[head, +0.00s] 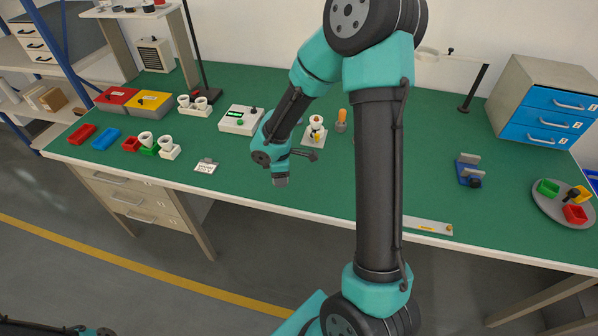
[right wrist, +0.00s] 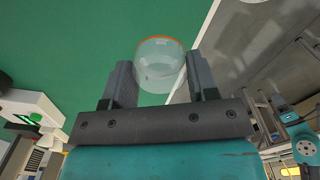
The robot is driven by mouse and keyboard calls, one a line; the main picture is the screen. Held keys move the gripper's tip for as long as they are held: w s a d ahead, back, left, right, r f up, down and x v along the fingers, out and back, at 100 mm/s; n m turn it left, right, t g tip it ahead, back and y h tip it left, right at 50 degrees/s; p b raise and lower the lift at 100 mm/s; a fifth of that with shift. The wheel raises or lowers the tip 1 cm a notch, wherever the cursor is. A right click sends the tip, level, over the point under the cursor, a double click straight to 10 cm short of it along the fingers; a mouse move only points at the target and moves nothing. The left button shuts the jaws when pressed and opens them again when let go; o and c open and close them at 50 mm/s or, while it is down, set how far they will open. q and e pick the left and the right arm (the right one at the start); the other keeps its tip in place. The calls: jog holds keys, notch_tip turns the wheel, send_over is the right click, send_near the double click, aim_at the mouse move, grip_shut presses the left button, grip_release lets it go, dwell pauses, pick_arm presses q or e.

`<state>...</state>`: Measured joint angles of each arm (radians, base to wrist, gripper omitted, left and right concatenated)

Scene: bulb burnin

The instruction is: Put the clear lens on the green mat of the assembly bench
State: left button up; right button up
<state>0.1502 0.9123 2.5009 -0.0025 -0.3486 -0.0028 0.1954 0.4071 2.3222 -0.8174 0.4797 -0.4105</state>
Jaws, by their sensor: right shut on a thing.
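The clear lens (right wrist: 160,68), a see-through cup shape with an orange rim, is between the two fingers of my right gripper (right wrist: 162,82) in the right wrist view. The gripper is shut on it. In the head view my right gripper (head: 281,181) hangs over the front part of the bench, and I cannot make out the lens there. The green mat (head: 435,130) covers the bench top and also shows behind the lens in the right wrist view (right wrist: 60,45). I cannot tell the height above it. My left gripper is not in view.
A white tester box (head: 240,120) and a small stand with a bulb (head: 315,130) are behind the gripper. A clipboard-like card (head: 206,166) lies to its left. A blue fixture (head: 468,170) and round tray (head: 550,208) are right.

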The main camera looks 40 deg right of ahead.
jog(key=shift+a, duration=0.15)
jog(key=w+d, duration=0.3)
jog(key=w, duration=0.1)
jog(key=w+d+f, duration=0.1)
jog(key=w+d, duration=0.2)
jog(key=w, duration=0.1)
jog(key=w+d, duration=0.3)
jog(key=shift+w+d+f, duration=0.25)
jog(key=shift+w+d, duration=0.15)
jog(key=shift+w+d, duration=0.1)
jog(key=shift+w, duration=0.05)
jog(key=shift+w+d+f, duration=0.1)
jog(key=shift+w+f, duration=0.05)
jog(key=shift+f, duration=1.65)
jog(key=shift+f, duration=0.15)
